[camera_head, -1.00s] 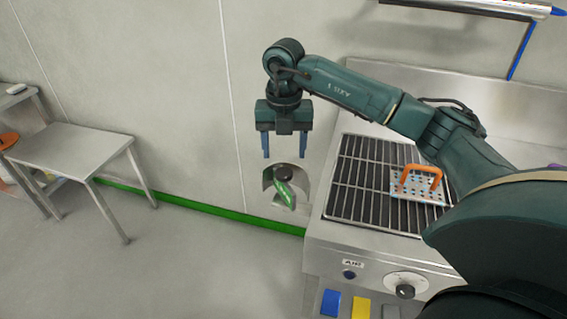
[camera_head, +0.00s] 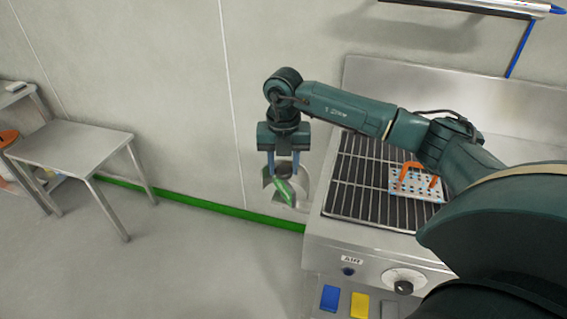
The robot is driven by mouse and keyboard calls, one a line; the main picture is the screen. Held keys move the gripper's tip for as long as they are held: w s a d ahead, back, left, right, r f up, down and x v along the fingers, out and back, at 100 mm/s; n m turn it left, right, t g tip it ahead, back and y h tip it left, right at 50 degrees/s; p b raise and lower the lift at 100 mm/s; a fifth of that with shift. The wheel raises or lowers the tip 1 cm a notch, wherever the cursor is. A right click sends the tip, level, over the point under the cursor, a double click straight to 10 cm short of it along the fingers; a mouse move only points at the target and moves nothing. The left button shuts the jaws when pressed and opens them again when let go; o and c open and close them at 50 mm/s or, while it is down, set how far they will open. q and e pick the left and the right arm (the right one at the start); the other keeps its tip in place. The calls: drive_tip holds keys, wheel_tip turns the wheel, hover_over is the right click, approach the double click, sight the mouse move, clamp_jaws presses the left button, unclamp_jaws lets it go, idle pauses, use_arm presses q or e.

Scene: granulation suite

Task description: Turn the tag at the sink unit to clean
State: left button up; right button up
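The tag (camera_head: 286,194) is a green flap on a grey round plate at the left side of the steel sink unit (camera_head: 365,250). The green flap slants down to the right. My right gripper (camera_head: 283,174) is directly above the flap, pointing down. Its two blue fingers are drawn in at either side of the tag's dark top knob, which they mostly hide. They appear to be closed on it, though the contact itself is too small to make out. My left gripper is not in view.
A dark grate (camera_head: 350,190) covers the unit's top, with a perforated plate with an orange handle (camera_head: 403,172) on it. A dial (camera_head: 403,285) is on the unit's front. A steel table (camera_head: 75,147) stands at the left. The floor between is clear.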

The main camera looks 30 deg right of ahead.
drive_tip(key=c, duration=0.4)
drive_tip(key=shift+c, duration=0.2)
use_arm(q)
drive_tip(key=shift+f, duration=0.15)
use_arm(e)
drive_tip(key=shift+n, duration=0.3)
drive_tip(key=n+b, duration=0.1)
drive_tip(key=n, duration=0.1)
drive_tip(key=shift+n+b, duration=0.6)
drive_tip(key=shift+n, duration=0.6)
drive_tip(key=shift+n+b, duration=0.3)
drive_tip(key=shift+n, duration=0.5)
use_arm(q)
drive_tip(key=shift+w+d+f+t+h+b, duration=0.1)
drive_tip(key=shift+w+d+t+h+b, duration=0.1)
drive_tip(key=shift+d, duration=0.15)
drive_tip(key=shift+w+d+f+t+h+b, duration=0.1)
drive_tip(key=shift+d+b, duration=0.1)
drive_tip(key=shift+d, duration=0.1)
use_arm(e)
drive_tip(key=shift+n, duration=1.2)
drive_tip(key=o, duration=1)
